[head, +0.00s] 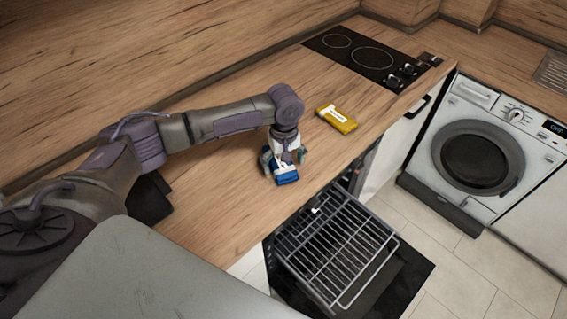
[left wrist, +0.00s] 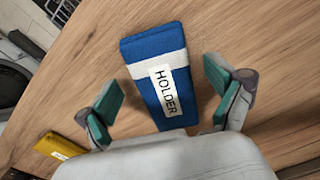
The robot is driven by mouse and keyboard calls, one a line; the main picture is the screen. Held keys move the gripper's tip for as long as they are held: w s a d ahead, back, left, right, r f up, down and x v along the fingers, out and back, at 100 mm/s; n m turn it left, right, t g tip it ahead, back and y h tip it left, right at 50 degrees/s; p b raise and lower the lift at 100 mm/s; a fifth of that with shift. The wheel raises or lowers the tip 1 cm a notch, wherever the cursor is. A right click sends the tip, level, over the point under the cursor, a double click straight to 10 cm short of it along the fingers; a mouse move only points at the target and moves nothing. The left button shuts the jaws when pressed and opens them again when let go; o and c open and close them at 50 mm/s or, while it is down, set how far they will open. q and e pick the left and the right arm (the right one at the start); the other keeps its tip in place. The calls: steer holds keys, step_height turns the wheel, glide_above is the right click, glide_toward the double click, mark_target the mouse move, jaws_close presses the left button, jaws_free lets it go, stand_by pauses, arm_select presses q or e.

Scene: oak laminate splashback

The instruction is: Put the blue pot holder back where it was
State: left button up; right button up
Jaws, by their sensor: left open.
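The blue pot holder (head: 287,177) lies flat on the wooden worktop, near its front edge. It has a white stripe and a label reading "HOLDER", clear in the left wrist view (left wrist: 150,50). My left gripper (head: 284,162) is above the holder, pointing down. In the left wrist view my left gripper (left wrist: 164,100) is open, with one teal-padded finger on each side of the holder's near end. My right gripper is not in view.
A yellow labelled packet-like item (head: 336,118) lies on the worktop (head: 225,215) to the right. A black hob (head: 368,58) is further back. A washing machine (head: 478,155) stands at right.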

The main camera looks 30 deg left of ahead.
mark_target(284, 167)
arm_select(q)
step_height(284, 167, up, 12)
steer(key=b, duration=0.2)
steer(key=shift+f, duration=0.2)
stand_by(0.4)
